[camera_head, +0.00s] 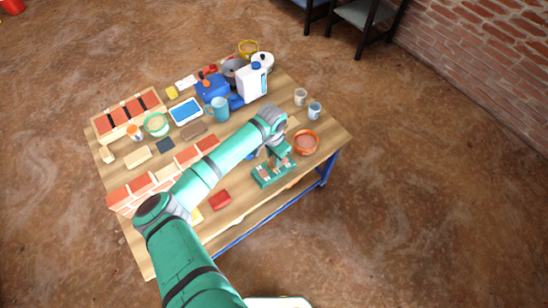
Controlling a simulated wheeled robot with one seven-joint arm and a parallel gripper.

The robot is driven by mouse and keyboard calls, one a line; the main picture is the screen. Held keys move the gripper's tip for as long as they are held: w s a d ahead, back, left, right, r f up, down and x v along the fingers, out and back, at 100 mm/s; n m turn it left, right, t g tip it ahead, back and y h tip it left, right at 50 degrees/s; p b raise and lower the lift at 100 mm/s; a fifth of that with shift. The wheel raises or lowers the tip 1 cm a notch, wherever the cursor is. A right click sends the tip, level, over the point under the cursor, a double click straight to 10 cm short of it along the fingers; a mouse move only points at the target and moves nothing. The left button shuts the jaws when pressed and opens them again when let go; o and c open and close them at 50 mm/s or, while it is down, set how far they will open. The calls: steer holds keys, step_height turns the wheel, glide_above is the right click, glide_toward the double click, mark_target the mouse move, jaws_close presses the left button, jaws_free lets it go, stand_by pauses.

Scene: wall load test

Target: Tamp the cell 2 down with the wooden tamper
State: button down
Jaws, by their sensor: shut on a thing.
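My gripper (283,161) hangs at the end of my green arm, over the right part of the table's front side. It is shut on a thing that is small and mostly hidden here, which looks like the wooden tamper. A teal-green block (262,181) with several pale and pinkish cells sits right under and beside my gripper, near the front edge. I cannot tell which cell is cell 2, nor whether the tamper touches it.
An orange bowl (306,142) stands close to the right of my gripper. Two cups, one grey (300,96) and one blue (315,110), stand behind it. A brick wall piece (150,184) and a red block (220,200) lie to the left. The table's right corner is clear.

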steer(key=shift+f, duration=0.45)
stand_by(0.8)
steer(key=shift+r, duration=0.15)
steer(key=shift+r, duration=3.4)
steer(key=shift+f, duration=0.1)
